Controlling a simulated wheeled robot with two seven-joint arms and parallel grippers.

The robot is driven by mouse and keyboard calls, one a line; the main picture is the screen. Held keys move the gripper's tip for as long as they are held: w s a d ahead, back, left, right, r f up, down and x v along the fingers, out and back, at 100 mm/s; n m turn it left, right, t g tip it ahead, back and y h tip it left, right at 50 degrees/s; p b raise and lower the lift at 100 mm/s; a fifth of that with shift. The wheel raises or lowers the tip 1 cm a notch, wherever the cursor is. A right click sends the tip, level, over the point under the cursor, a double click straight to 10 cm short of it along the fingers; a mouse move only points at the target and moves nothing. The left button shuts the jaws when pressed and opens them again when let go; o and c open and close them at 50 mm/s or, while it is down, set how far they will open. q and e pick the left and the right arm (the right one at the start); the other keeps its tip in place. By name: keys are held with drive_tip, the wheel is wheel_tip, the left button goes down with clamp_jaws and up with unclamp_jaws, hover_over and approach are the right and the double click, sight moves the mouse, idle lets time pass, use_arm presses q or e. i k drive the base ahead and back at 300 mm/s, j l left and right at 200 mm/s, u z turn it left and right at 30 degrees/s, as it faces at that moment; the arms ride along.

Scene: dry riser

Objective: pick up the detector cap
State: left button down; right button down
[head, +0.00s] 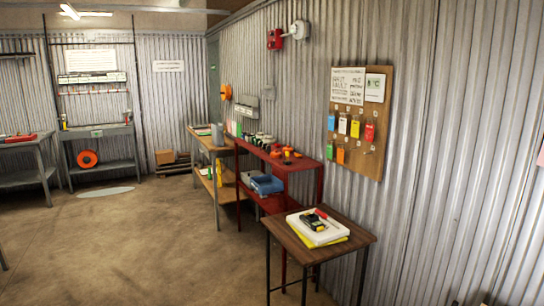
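I cannot make out for certain which thing is the detector cap. Several small orange and red round pieces (287,151) sit on the red bench (278,163) along the right wall, and they are too small to tell apart. On the near wooden table (357,238) lies a white tray (335,235) with a black and yellow device (312,221) and a red-handled tool (327,217) on it. A white round fitting (299,29) and a red one (275,39) are on the corrugated wall. Neither of my grippers is in view.
A key board (376,145) with coloured tags hangs above the near table. A blue bin (267,184) sits on the red bench's lower level. Wooden shelving (204,145) stands beyond it, grey benches (88,133) at the back left. The floor (130,245) at left is clear.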

sight(274, 155)
drive_tip(key=u, duration=0.5)
drive_tip(key=i+j+u, duration=0.1)
drive_tip(key=j, duration=0.35)
drive_tip(key=i+j+u, duration=0.15)
drive_tip(key=j, duration=0.25)
drive_tip(key=i+j+u, duration=0.1)
drive_tip(key=i+j, duration=0.2)
drive_tip(key=i+j+u, duration=0.1)
drive_tip(key=i+j, duration=0.15)
drive_tip(key=j, duration=0.2)
drive_tip(key=i+j, duration=0.15)
drive_tip(key=i, duration=0.3)
drive_tip(key=i+j, duration=0.2)
drive_tip(key=i, duration=0.25)
drive_tip(key=i+j, duration=0.15)
drive_tip(key=i, duration=0.35)
drive_tip(key=i+z, duration=0.3)
drive_tip(key=i, duration=0.15)
drive_tip(key=i+z, duration=0.25)
drive_tip(key=i, duration=0.25)
drive_tip(key=i+j+z, duration=0.3)
drive_tip(key=i, duration=0.15)
drive_tip(key=i+l+z, duration=0.15)
drive_tip(key=i+z, duration=0.9)
drive_tip(key=i, duration=0.2)
drive_tip(key=i+l, duration=0.1)
drive_tip(key=i, duration=0.85)
